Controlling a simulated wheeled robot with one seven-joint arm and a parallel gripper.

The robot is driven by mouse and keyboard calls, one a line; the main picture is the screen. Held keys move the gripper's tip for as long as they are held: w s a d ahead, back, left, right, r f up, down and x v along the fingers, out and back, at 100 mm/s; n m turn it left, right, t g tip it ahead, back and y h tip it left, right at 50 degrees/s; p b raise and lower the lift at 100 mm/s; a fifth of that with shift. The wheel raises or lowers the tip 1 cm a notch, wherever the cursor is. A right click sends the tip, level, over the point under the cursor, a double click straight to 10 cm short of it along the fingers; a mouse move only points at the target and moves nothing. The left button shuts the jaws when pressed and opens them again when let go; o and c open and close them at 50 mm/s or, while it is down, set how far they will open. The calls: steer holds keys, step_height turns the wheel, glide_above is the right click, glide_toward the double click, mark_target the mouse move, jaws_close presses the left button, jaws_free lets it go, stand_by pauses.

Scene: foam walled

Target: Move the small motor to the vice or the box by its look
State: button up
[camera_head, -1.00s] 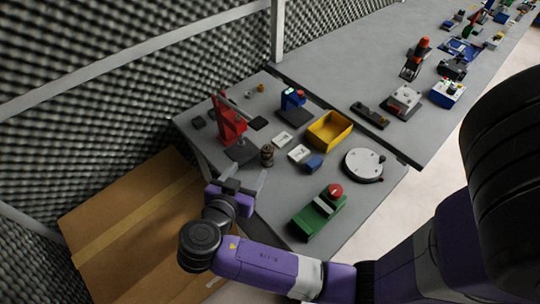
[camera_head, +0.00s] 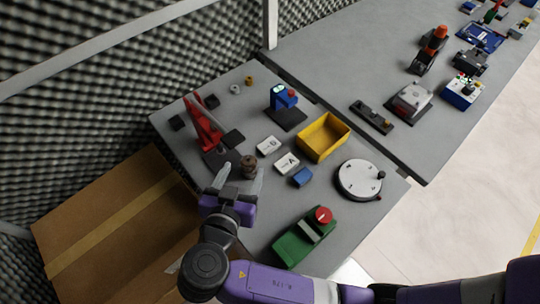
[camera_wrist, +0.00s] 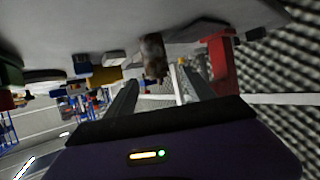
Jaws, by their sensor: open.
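The small motor (camera_head: 249,163), a dark brown upright cylinder, stands on the grey bench. My gripper (camera_head: 240,170) is open and empty, its fingers pointing at the motor from the near side. In the wrist view the motor (camera_wrist: 154,57) shows just beyond the gap between the fingertips (camera_wrist: 158,78); whether it is partly between them I cannot tell. The yellow box (camera_head: 323,137) is open and looks empty, to the right of the motor. A green device with a grey band and red knob (camera_head: 305,235), perhaps the vice, sits at the near edge.
A red press-like tool (camera_head: 205,128) stands close left of the motor. White cards marked A (camera_head: 288,163) and B (camera_head: 269,146), a blue block (camera_head: 302,177), a round white dial (camera_head: 360,180) and a blue device (camera_head: 284,100) crowd the bench. A cardboard box (camera_head: 115,230) lies below left.

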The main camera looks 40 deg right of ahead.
mark_target(250, 156)
steer(key=x, duration=0.2)
steer(key=p+x, duration=0.1)
steer(key=x, duration=0.1)
steer(key=p+x, duration=0.1)
steer(key=x, duration=0.2)
steer(key=shift+s+d+r, duration=0.1)
steer(key=shift+d+r, duration=0.15)
steer(key=shift+r, duration=0.2)
steer(key=shift+w+d+f, duration=0.3)
jaws_close()
